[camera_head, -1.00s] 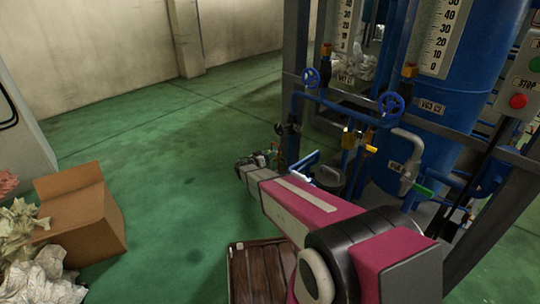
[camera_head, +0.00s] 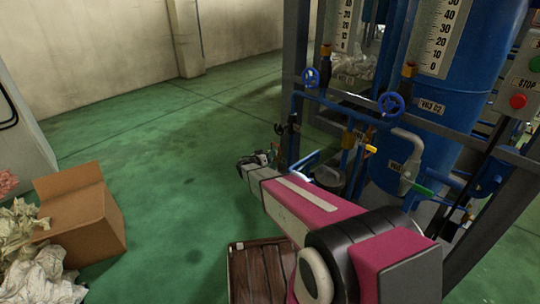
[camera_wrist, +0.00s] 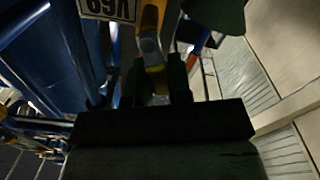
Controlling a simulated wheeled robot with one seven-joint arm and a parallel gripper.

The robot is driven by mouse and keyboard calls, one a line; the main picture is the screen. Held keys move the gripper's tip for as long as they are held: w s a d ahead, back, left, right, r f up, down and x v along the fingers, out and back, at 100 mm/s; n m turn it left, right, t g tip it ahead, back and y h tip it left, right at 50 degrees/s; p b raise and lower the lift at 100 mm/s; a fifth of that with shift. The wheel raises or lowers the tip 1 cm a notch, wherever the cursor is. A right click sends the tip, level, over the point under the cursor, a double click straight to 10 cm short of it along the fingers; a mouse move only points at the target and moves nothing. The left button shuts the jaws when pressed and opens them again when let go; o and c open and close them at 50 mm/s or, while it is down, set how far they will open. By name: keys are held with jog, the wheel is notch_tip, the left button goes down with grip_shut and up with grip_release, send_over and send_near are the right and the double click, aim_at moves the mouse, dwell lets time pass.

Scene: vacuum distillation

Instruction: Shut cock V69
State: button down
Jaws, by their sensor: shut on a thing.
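The V69 label (camera_wrist: 107,9) shows upside down at the top left of the wrist view. Beside it, an orange and grey fitting with a yellow part (camera_wrist: 154,69) runs down between the two dark fingers of my gripper (camera_wrist: 163,88). The fingers are shut on this yellow part, which I take as the handle of cock V69. The picture is dark, so the handle's exact angle is hard to tell. In the head view my arm reaches toward the blue rack, and its far end (camera_head: 259,163) shows left of the rack; the fingers cannot be made out there.
Blue pipes with two blue handwheels (camera_head: 391,103) and a yellow lever (camera_head: 370,149) stand close to the arm. A blue tank (camera_head: 470,70) stands behind. A cardboard box (camera_head: 100,222) and a brown crate (camera_head: 252,270) are on the floor.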

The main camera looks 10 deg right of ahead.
jog(key=shift+w+a+f+n, duration=0.2)
jog(key=shift+w+f+n, duration=0.15)
jog(key=shift+n, duration=1.1)
jog(key=shift+w+a+f+n, duration=0.3)
jog(key=shift+f+n, duration=0.1)
jog(key=shift+n, duration=1.1)
jog(key=shift+w+a+f+n, duration=0.15)
jog(key=shift+w+f+n, duration=0.2)
jog(key=shift+n, duration=1.1)
jog(key=c, duration=1)
grip_release()
jog(key=shift+f, duration=0.1)
jog(key=shift+c, duration=0.2)
